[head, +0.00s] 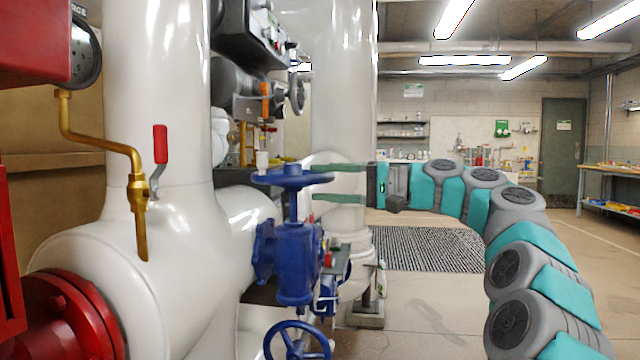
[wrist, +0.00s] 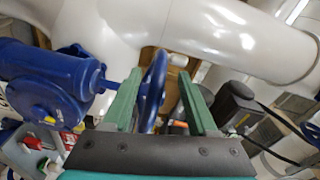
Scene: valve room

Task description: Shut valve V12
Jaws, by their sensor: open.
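A blue valve (head: 295,262) with a blue handwheel (head: 292,176) on an upright stem stands at the centre of the head view. No V12 label is readable on it. My gripper (head: 315,182) is open at the wheel's right side, its green fingers one above the other and pointing left. In the wrist view the handwheel (wrist: 152,90) shows edge-on between the two fingers of my gripper (wrist: 159,76), closer to the left finger. Contact cannot be told. The blue valve body (wrist: 42,85) is at left there.
A second blue handwheel (head: 297,342) sits lower down. Large white pipes (head: 155,100) stand behind. Open floor (head: 430,300) and a dark grating (head: 430,248) lie to the right.

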